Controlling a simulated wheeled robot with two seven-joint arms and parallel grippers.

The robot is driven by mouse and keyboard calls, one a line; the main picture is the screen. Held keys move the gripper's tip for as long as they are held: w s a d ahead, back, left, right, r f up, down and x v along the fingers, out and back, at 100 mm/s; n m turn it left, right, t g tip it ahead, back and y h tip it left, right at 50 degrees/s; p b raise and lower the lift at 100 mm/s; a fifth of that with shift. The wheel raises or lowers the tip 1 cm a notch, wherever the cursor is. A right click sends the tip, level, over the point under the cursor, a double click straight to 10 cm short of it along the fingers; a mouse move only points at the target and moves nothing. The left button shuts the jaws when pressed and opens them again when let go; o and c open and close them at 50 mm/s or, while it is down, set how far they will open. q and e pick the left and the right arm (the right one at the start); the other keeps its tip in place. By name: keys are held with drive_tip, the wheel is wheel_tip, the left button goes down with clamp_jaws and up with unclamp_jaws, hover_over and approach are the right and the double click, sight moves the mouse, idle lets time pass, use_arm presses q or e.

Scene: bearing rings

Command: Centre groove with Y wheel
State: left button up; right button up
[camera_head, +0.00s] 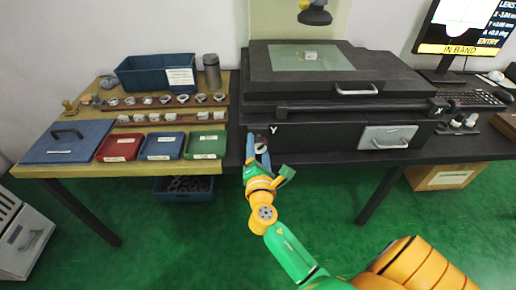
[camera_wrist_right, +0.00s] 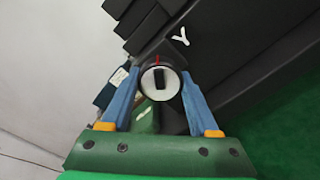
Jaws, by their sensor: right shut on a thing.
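The Y wheel (camera_wrist_right: 147,83) is a round pale-faced knob with a dark bar across its middle and a red mark above it, next to a white letter Y. In the head view the wheel (camera_head: 262,144) is at the front left of the black measuring machine (camera_head: 335,124), partly hidden by my gripper. My right gripper (camera_wrist_right: 160,92) has its two blue fingers shut on either side of the wheel. A small pale piece (camera_head: 310,56) lies on the machine's glass stage (camera_head: 290,58). Its groove is too small to make out. My left gripper is not in view.
A monitor (camera_head: 462,28) at the right shows lens readings and a yellow "IN BAND" bar. A camera head (camera_head: 315,15) hangs above the stage. The left table holds rows of rings, red, blue and green trays (camera_head: 205,145) and a blue bin (camera_head: 140,76).

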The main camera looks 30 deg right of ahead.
drive_tip(key=shift+f, duration=0.1)
idle(0.3)
drive_tip(key=o, duration=1.4)
drive_tip(key=shift+c, duration=0.2)
drive_tip(key=v, duration=0.7)
drive_tip(key=shift+b, duration=0.4)
